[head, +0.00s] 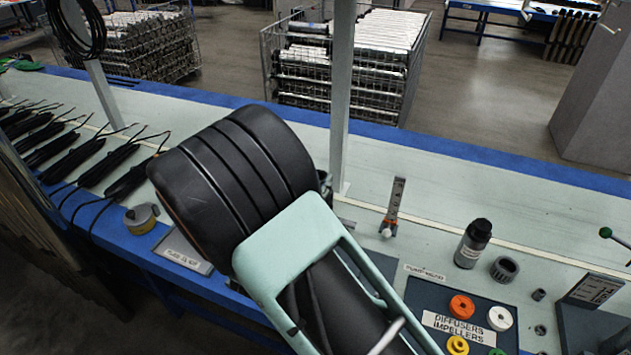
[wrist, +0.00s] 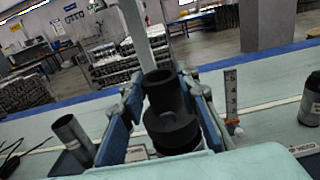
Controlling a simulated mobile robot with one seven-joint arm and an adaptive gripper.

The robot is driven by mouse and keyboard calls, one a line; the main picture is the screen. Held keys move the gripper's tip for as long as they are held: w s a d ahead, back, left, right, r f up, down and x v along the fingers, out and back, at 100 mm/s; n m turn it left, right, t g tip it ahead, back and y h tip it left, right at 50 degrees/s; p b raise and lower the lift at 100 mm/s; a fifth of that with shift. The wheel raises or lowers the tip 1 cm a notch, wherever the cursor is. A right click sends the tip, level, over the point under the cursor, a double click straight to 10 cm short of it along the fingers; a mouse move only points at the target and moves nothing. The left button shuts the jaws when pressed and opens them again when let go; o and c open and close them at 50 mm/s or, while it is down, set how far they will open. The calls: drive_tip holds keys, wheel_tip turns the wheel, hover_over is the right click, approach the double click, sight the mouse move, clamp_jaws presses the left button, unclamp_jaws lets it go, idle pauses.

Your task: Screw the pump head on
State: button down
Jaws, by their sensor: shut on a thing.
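My gripper (wrist: 162,98) shows in the wrist view with a blue-padded finger on each side of a black, stepped cylinder (wrist: 170,125), which looks like the pump head. The fingers are shut on it. Its lower end is hidden behind my wrist, so I cannot tell whether it touches anything below. A dark grey tube (wrist: 72,135) stands at the left of the wrist view, apart from the gripper and tilted in the picture. In the head view my arm hides the gripper and the held part.
A grey post (head: 341,100) rises from the bench (head: 450,225) close to my arm. To the right are a dark bottle (head: 473,243), a grey ring (head: 504,269) and a tray of coloured impellers (head: 428,297). Black cabled parts (head: 75,150) lie at the left, beside a tape roll (head: 140,218).

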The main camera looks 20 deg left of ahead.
drive_tip(key=shift+f+b, duration=0.8)
drive_tip(key=shift+f, duration=0.2)
drive_tip(key=c, duration=1.5)
unclamp_jaws()
drive_tip(key=shift+r, duration=0.1)
drive_tip(key=shift+o, duration=0.5)
drive_tip(key=shift+s, duration=0.1)
drive_tip(key=s, duration=1.1)
drive_tip(key=shift+s+a, duration=0.4)
drive_tip(key=shift+a, duration=0.05)
